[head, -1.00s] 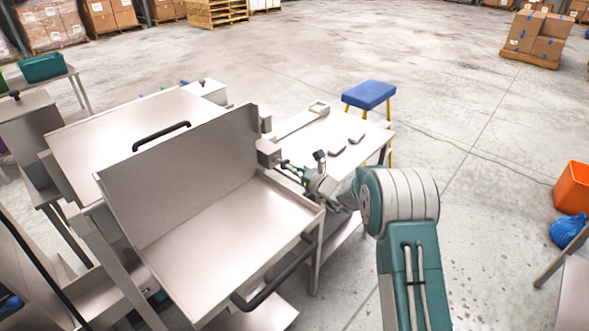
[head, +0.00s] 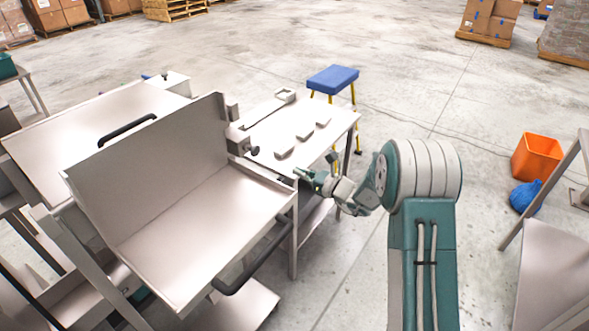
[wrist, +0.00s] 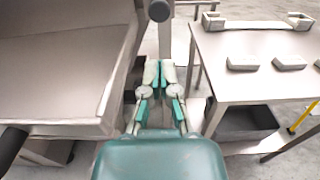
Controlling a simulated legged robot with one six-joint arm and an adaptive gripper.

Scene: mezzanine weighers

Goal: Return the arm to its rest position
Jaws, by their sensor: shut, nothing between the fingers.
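My gripper (head: 308,175) is at the end of my folded teal and white arm, in front of the gap between the steel weigher with the raised lid and the small steel table. In the wrist view my gripper (wrist: 160,72) has its two fingers together with nothing between them. A dark round knob (wrist: 158,11) shows beyond the fingertips. The weigher's tray (head: 215,222) lies to the left of the gripper, and the table (head: 330,140) lies behind it. I see no contact with either.
Several small grey blocks (head: 304,131) lie on the table. A black handle (head: 252,265) runs along the tray's front edge. A blue stool (head: 333,79) stands behind the table. Open floor lies between.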

